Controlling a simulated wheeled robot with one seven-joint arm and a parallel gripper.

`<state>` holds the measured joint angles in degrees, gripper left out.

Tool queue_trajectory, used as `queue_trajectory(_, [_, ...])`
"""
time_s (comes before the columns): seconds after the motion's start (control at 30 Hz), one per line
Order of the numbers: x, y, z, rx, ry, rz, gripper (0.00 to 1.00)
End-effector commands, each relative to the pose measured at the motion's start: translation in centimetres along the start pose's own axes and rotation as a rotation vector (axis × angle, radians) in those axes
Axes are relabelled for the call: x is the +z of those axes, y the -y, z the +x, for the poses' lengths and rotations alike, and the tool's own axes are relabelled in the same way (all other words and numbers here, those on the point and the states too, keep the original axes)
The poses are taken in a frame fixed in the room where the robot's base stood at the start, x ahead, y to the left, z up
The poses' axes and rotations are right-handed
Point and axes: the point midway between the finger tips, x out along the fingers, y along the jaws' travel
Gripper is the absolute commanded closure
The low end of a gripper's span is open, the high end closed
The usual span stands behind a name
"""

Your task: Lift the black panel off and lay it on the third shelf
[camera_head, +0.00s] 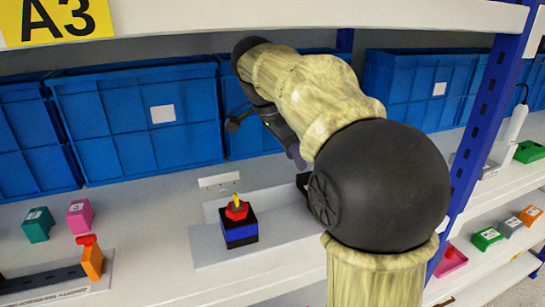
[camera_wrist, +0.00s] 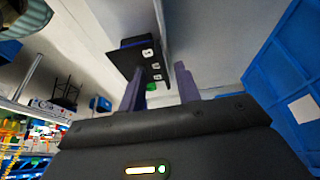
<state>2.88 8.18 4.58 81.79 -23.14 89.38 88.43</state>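A black panel (camera_wrist: 146,60) with small white labels shows ahead of my fingers in the wrist view, with a dark blue part behind its upper edge. In the head view only a small black piece (camera_head: 302,183) shows beside my arm, which hides the rest; I take it to be the same panel. My gripper (camera_wrist: 158,82) has its two fingers apart, with a gap between them. The left finger overlaps the panel's lower left edge in the picture; contact cannot be told. In the head view the fingertips (camera_head: 295,155) point down above the black piece.
A black and blue switch box (camera_head: 240,230) with a red knob stands on a grey bracket (camera_head: 208,256) left of my arm. Blue crates (camera_head: 135,120) line the back. A blue post (camera_head: 480,130) stands right. Small colored boxes (camera_head: 487,238) sit on the right shelves.

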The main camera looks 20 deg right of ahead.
Motion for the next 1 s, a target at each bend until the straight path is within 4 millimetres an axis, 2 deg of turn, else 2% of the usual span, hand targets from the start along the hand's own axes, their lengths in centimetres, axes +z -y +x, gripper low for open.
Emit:
queue_trajectory(0.1, [-0.1, -0.1, 2.1, 0.004, 0.0, 0.0, 0.67])
queue_trajectory(0.3, [-0.1, -0.1, 4.5, 0.002, 0.0, 0.0, 0.67])
queue_trajectory(0.67, [-0.1, 0.0, 5.1, 0.0, 0.0, 0.0, 0.67])
queue_trajectory(0.83, [-0.1, 0.0, 5.1, 0.0, 0.0, 0.0, 0.97])
queue_trajectory(0.87, [-0.1, 0.0, 5.1, 0.0, 0.0, 0.0, 1.0])
queue_trajectory(1.0, [-0.1, 0.0, 5.1, 0.0, 0.0, 0.0, 1.0])
